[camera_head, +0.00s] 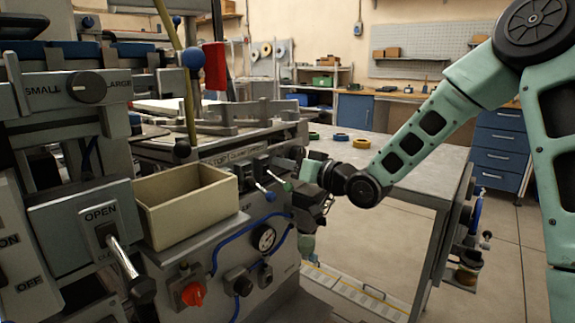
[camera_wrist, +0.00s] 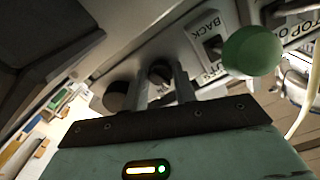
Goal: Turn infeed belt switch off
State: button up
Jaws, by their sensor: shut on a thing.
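My gripper (camera_head: 312,197) is at the right end of the machine's front panel in the head view, where its fingertips are hard to make out. In the wrist view my gripper (camera_wrist: 162,84) has its two fingers on either side of a small dark knob (camera_wrist: 159,71) on the grey panel and is shut on it. No label on this knob can be read, so I cannot confirm from lettering that it is the infeed belt switch. A second, larger dark round knob (camera_wrist: 117,97) is just left of the fingers.
A green ball-ended lever (camera_wrist: 252,50) stands close to the right finger, by a BACK label; it also shows in the head view (camera_head: 287,186). An open beige box (camera_head: 187,210), a gauge (camera_head: 264,238) and a red-orange knob (camera_head: 193,294) are to the left.

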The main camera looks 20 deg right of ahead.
jog(key=o, duration=1)
jog(key=shift+c, duration=0.2)
jog(key=b+v, duration=0.7)
jog(key=v, duration=1)
jog(key=shift+d+b, duration=0.15)
jog(key=shift+b, duration=0.2)
jog(key=shift+s, duration=0.2)
